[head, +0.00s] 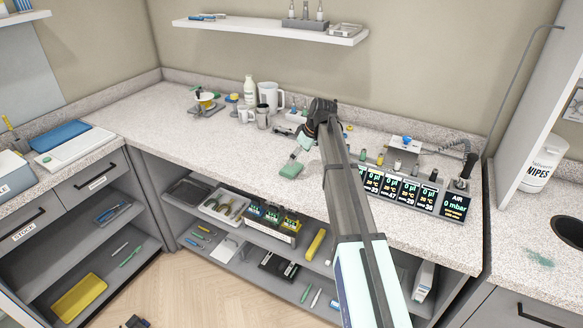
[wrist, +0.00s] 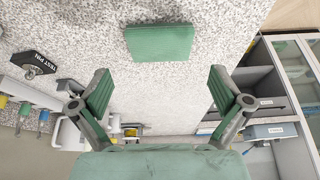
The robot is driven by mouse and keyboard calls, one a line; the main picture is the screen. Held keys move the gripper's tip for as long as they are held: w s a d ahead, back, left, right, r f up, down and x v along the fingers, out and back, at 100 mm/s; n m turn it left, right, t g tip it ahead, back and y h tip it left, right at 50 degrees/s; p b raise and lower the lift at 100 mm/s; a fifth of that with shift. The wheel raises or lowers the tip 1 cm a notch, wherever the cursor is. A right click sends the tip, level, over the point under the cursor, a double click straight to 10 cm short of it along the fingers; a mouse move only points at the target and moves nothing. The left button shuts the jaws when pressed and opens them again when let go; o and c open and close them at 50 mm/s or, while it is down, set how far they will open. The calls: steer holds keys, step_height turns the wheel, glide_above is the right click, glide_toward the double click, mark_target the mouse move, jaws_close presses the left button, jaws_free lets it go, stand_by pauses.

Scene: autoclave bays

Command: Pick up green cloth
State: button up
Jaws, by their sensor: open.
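The green cloth (head: 291,170) is a small folded block lying flat on the speckled counter (head: 230,150), near the middle of the head view. It also shows in the wrist view at the top centre (wrist: 160,43), on bare counter. My gripper (wrist: 160,80) is open, with green-padded fingers spread wide to left and right. The cloth lies beyond the fingertips, roughly centred between them and apart from both. In the head view my arm reaches over the counter just right of the cloth and hides part of the counter behind it.
A row of dark displays (head: 410,192) stands right of my arm. A white jug (head: 270,95), a bottle (head: 250,88) and a metal cup (head: 263,117) stand at the back. Open shelves (head: 230,255) lie below the front edge. The counter left of the cloth is clear.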

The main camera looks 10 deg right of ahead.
mark_target(292, 169)
steer(key=shift+p+x, duration=1.4)
steer(key=shift+x, duration=1.9)
steer(key=shift+w+a+r, duration=0.1)
steer(key=shift+w+a, duration=0.05)
steer(key=shift+c, duration=0.4)
steer(key=c, duration=0.5)
